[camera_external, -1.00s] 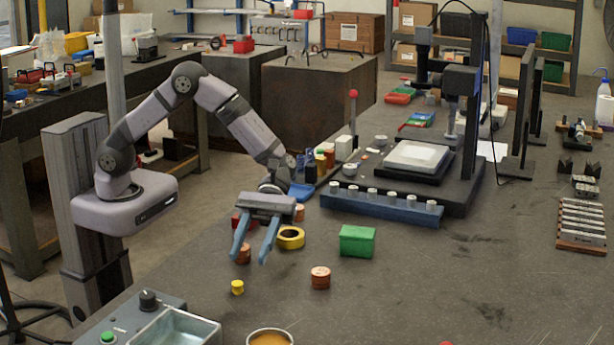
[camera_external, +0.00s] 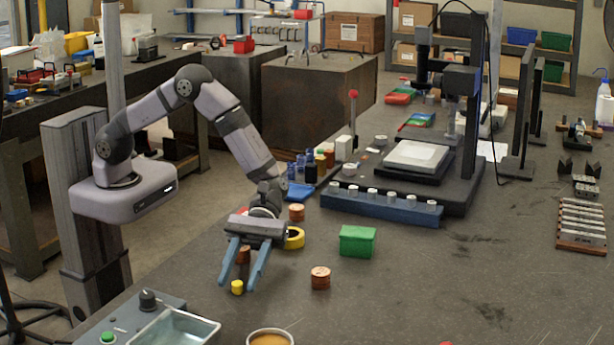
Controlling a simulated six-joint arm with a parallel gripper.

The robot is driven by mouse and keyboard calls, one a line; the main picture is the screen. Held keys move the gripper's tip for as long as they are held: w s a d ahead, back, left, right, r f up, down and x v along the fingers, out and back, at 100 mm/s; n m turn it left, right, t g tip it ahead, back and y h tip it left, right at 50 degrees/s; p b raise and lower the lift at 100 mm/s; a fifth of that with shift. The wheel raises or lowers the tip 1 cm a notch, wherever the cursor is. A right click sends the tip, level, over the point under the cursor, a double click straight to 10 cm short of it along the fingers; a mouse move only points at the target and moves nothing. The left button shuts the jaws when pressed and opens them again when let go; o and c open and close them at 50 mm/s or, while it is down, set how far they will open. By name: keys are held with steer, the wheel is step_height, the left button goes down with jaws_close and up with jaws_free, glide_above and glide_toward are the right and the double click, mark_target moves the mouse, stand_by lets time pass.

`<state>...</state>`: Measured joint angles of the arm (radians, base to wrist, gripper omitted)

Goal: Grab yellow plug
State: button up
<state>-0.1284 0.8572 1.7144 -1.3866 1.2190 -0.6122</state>
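The yellow plug (camera_external: 237,287) is a small yellow cylinder standing on the grey workbench. My gripper (camera_external: 236,286) is open, with its two blue fingers pointing down. The fingertips are at or just above the plug, which shows between them close to the left finger. I cannot tell whether a finger touches it. A copper-brown cylinder (camera_external: 243,256) stands behind the plug, partly hidden by the gripper.
A yellow ring (camera_external: 294,238) lies behind the gripper, partly hidden. Copper cylinders stand at right (camera_external: 320,278) and behind (camera_external: 296,212). A green box (camera_external: 357,241) is further right. A control box (camera_external: 150,300) and round container (camera_external: 270,338) are in front.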

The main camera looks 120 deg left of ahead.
jaws_close()
steer(key=shift+r, duration=0.15)
step_height(320, 180, up, 10)
steer(key=b, duration=0.2)
steer(key=shift+b, duration=0.3)
stand_by(0.3)
